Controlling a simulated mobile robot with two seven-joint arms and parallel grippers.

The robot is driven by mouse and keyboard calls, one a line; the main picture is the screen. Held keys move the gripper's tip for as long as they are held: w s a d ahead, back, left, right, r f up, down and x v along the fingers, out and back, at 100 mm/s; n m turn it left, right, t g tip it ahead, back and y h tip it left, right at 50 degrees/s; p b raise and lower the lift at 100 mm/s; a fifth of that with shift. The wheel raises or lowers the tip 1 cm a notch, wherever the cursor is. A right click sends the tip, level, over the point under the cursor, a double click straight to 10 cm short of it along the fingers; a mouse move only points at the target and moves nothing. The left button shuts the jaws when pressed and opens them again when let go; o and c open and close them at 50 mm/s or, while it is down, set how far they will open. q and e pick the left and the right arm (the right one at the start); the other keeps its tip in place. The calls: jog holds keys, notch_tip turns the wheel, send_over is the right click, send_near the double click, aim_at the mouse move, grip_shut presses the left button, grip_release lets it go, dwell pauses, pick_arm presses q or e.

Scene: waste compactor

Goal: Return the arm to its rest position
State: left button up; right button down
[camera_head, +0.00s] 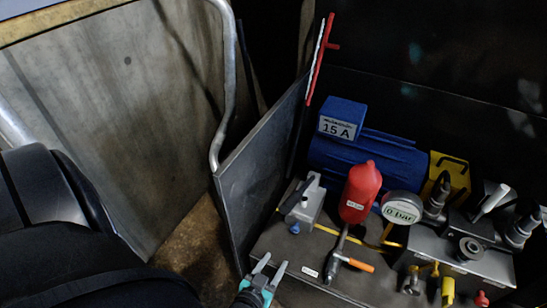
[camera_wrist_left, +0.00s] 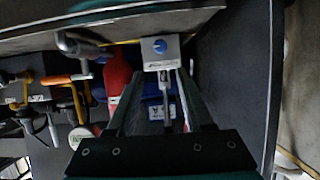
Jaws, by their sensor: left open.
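My left gripper (camera_head: 271,266) is at the bottom middle of the head view, pale fingertips spread apart, with nothing between them. It is in front of the hydraulic unit, near the lower edge of the grey side panel (camera_head: 255,180). In the left wrist view the dark fingers of my left gripper (camera_wrist_left: 162,85) are parted. Beyond them is a small grey block with a blue knob (camera_wrist_left: 160,50), which also shows in the head view (camera_head: 304,203). They look apart, though the exact gap is unclear. My right gripper is not in view.
A blue motor (camera_head: 365,155), a red cylinder (camera_head: 361,190), an orange-handled valve (camera_head: 355,264), a gauge reading 0 bar (camera_head: 402,208) and a valve block (camera_head: 465,250) crowd the right. A bent metal rail (camera_head: 228,90) stands left of the panel. Brown floor (camera_head: 195,245) shows between.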

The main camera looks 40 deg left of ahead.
pick_arm(q)
jog(key=s+f+m+g+h, duration=0.1)
jog(key=s+f+m+g, duration=0.1)
jog(key=s+f+g, duration=0.3)
jog(key=s+f+m+g+h, duration=0.1)
jog(key=s+f+m+g, duration=0.2)
jog(key=s+f, duration=0.7)
jog(key=s+d+g, duration=0.1)
jog(key=s+g, duration=0.1)
jog(key=s, duration=0.3)
jog(key=shift+s+f+g+h, duration=0.2)
jog(key=shift+f+g+h, duration=0.1)
jog(key=shift+f, duration=0.05)
